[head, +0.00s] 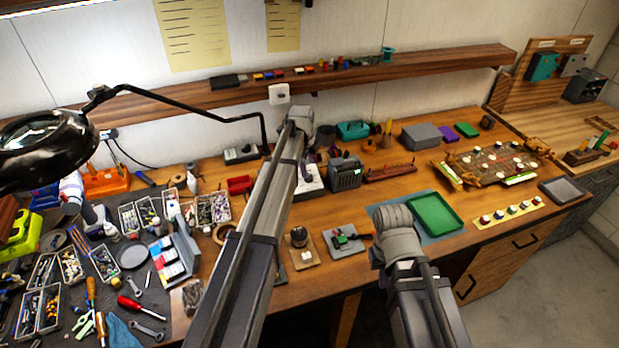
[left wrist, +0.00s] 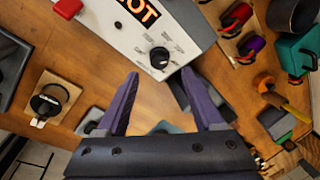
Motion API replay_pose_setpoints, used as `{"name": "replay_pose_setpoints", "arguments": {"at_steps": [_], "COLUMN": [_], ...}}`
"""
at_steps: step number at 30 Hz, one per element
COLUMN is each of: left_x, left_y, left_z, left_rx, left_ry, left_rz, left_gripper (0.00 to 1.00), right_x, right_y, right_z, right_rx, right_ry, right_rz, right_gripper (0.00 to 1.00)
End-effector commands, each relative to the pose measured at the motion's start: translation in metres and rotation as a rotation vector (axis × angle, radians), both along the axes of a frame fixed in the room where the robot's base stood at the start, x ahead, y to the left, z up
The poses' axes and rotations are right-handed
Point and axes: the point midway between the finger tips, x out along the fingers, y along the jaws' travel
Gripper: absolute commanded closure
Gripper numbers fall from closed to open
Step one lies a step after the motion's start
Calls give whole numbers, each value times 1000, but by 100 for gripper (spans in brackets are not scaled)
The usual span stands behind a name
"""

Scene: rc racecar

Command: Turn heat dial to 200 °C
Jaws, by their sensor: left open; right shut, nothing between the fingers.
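The heat dial (left wrist: 159,57) is a small round black knob with a light mark, on the pale sloped face of a heating station (left wrist: 130,30) with orange display letters. I cannot read its setting. My left gripper (left wrist: 160,73) is open, with its two purple fingers spread. In the picture the dial lies just beyond the gap between the fingertips; I cannot tell whether they touch it. In the head view the station (head: 311,184) is partly hidden behind my left arm. My right gripper (head: 393,238) is at the bench front, left of the green tray, its fingers hard to make out.
A red block (left wrist: 68,8) sits by the station's upper left. Screwdrivers and part bins crowd the left of the bench. A grey box (head: 345,173) stands right of the station. A green tray (head: 435,214) lies near the front edge.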

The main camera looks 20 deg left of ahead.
Motion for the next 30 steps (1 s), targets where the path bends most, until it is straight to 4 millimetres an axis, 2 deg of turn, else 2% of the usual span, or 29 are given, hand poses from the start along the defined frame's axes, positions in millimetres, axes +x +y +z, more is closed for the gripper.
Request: {"name": "replay_pose_setpoints", "arguments": {"at_steps": [1,9,13,22,30], "left_x": [2,9,11,11,11], "left_y": [0,-1,-2,-2,-2], "left_z": [-13,-46,-53,-53,-53], "left_rx": [0,0,0,0,0], "left_ry": [0,0,0,0,0], "left_rz": [0,0,0,0,1], "left_gripper": [31,31,31,31,62], "right_x": [0,0,0,0,0], "right_y": [0,0,0,0,0], "right_z": [-13,-46,-53,-53,-53], "right_rx": [0,0,0,0,0], "right_ry": [0,0,0,0,0], "right_rz": [1,1,0,0,0], "right_gripper": [100,100,100,100,100]}}
